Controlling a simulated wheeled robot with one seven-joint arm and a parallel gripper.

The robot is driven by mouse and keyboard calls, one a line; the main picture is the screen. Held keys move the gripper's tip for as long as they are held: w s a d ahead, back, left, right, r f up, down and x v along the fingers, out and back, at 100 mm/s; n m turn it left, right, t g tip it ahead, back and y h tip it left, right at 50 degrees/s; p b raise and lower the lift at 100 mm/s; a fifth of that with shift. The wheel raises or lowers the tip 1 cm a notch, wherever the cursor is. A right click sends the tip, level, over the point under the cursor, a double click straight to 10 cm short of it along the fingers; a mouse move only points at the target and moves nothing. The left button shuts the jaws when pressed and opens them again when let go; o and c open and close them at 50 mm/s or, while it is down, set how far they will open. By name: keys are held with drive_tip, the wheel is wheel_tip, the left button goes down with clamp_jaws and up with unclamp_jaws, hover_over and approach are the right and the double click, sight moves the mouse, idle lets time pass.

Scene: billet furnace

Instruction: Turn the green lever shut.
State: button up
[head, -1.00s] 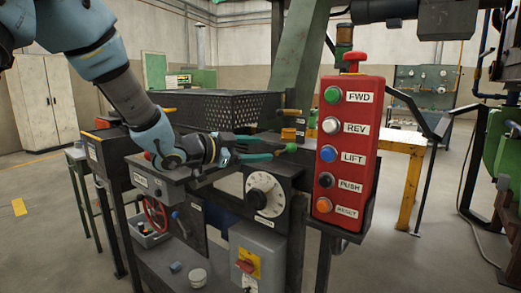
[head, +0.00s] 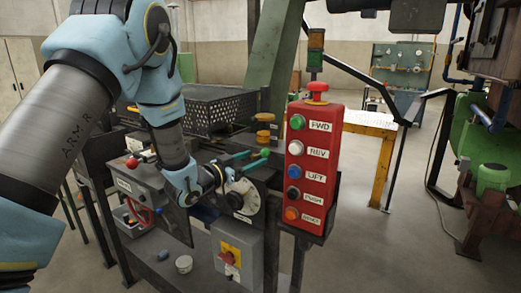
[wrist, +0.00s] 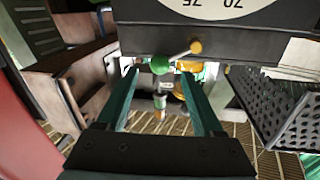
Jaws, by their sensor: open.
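The green lever's round green knob (head: 265,153) shows just above the dial box, left of the red control box. In the wrist view, the green knob (wrist: 159,65) is at the fingertips, roughly midway between them. A thin metal rod runs from beside it to a small yellow end (wrist: 196,46). My gripper (head: 250,160) is open, with two long teal fingers pointing at the knob. In the wrist view, my gripper (wrist: 160,74) has a gap on both sides of the knob and nothing held. I cannot tell whether the knob is fully between the fingers.
The red control box (head: 314,155) with several buttons stands close on the right. A white dial (head: 243,198) is just below my gripper, partly covered. A black mesh basket (head: 205,110) is behind. A grey box with a yellow switch plate (head: 231,253) is below.

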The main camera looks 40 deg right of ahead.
sight(262, 155)
drive_tip(key=shift+w+d+p, duration=0.2)
drive_tip(key=shift+d+p, duration=0.4)
drive_tip(key=shift+d, duration=1.4)
drive_tip(key=shift+c, duration=0.3)
clamp_jaws()
drive_tip(key=shift+a+f, duration=0.1)
drive_tip(key=shift+f, duration=0.1)
